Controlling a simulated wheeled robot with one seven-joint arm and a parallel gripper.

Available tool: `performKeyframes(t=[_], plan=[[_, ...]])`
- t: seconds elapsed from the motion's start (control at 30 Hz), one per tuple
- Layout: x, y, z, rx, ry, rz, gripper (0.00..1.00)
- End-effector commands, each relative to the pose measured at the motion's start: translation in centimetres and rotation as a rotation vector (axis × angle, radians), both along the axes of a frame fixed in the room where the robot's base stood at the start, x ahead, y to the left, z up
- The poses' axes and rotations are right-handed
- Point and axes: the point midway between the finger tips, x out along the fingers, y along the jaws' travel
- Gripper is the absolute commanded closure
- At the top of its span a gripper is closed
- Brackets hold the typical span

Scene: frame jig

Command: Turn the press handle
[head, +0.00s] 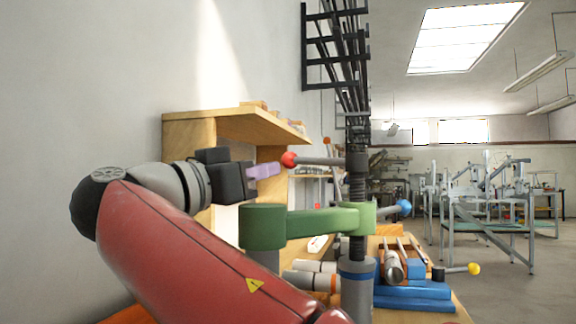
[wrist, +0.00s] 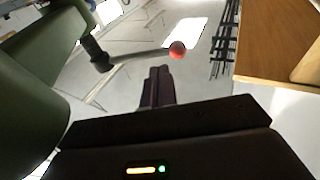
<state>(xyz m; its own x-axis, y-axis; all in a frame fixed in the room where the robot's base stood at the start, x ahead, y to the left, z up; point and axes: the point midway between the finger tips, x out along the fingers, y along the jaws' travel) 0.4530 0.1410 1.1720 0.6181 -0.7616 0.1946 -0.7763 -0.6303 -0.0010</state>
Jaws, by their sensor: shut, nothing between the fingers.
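The press handle (head: 322,161) is a grey bar with a red ball (head: 289,159) at its left end. It joins the top of a dark threaded screw (head: 357,190), which passes through the green press arm (head: 305,224). My gripper (head: 278,169) is shut and empty, its purplish fingers pointing right, a little left of and below the red ball. A gap to the ball cannot be judged surely in the head view. In the wrist view the handle (wrist: 140,54) and red ball (wrist: 177,49) show beyond the shut fingertips (wrist: 158,72), apart from them in the picture.
A wooden shelf (head: 235,124) stands behind my gripper by the wall. Blue blocks (head: 412,297), grey cylinders and a yellow-knobbed lever (head: 458,269) sit on the bench at right. A blue ball (head: 403,207) is beside the green arm. Air above the handle looks clear.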

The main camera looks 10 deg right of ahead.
Motion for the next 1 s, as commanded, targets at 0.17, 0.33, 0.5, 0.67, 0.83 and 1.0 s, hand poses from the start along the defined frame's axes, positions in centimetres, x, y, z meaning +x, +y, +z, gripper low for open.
performKeyframes(t=[0.17, 0.33, 0.5, 0.67, 0.83, 1.0], plan=[[1.9, -2.6, 0.7, 0.0, -0.001, -0.004, 1.0], [3.0, -3.8, 1.0, -0.001, 0.0, -0.002, 1.0], [3.3, -4.1, 1.1, -0.002, 0.0, 0.001, 1.0], [3.3, -4.1, 1.1, -0.002, 0.0, 0.001, 1.0], [3.3, -4.2, 1.1, -0.001, 0.0, 0.0, 1.0], [3.4, -5.0, 1.1, 0.0, 0.001, -0.016, 1.0]])
